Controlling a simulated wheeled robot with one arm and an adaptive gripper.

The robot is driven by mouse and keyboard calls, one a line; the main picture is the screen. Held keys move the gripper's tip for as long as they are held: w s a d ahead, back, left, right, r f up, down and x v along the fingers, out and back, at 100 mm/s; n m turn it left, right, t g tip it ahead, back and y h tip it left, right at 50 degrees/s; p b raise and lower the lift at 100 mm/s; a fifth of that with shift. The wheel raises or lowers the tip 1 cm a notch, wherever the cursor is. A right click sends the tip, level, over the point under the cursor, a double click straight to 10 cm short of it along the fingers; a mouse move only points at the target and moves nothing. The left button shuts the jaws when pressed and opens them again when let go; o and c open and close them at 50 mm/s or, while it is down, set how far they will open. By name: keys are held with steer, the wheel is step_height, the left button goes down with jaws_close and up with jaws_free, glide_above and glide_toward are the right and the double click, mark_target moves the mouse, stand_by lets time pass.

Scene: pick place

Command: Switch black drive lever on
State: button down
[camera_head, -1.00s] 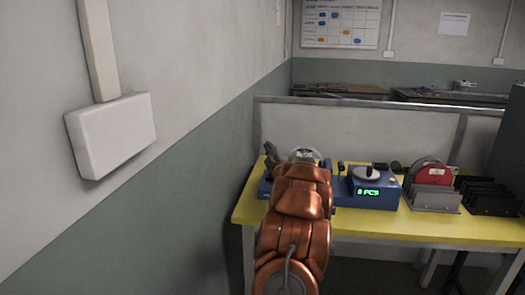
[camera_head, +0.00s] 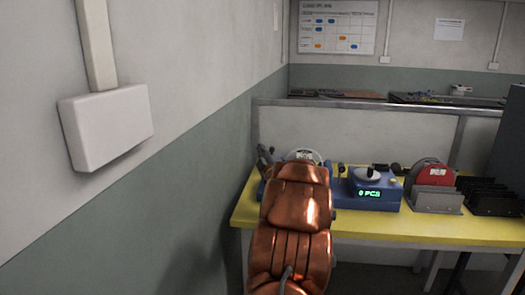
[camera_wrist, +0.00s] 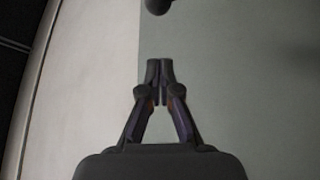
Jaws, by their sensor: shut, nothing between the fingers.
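My gripper (camera_wrist: 160,82) is shut and empty in the wrist view, with a pale and grey-green surface behind it. A dark round knob (camera_wrist: 158,5), perhaps the end of the black drive lever, is cut off by the top edge, apart from the fingertips. In the head view my copper-coloured arm hides much of the left of the blue machine (camera_head: 372,200). A dark shape (camera_head: 265,156) shows left of my arm; I cannot tell whether it is my gripper or the lever. The machine's display (camera_head: 369,193) reads 0 PCS.
The machine stands on a yellow table (camera_head: 450,230). A round disc (camera_head: 303,156) is behind my arm. A red reel (camera_head: 433,175) in a grey holder (camera_head: 437,199) and black racks (camera_head: 490,195) stand to the right. A wall with a white box (camera_head: 105,125) is close on the left.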

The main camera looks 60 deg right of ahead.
steer(key=v, duration=0.6)
steer(key=shift+s+b, duration=0.2)
steer(key=shift+b, duration=0.1)
stand_by(0.4)
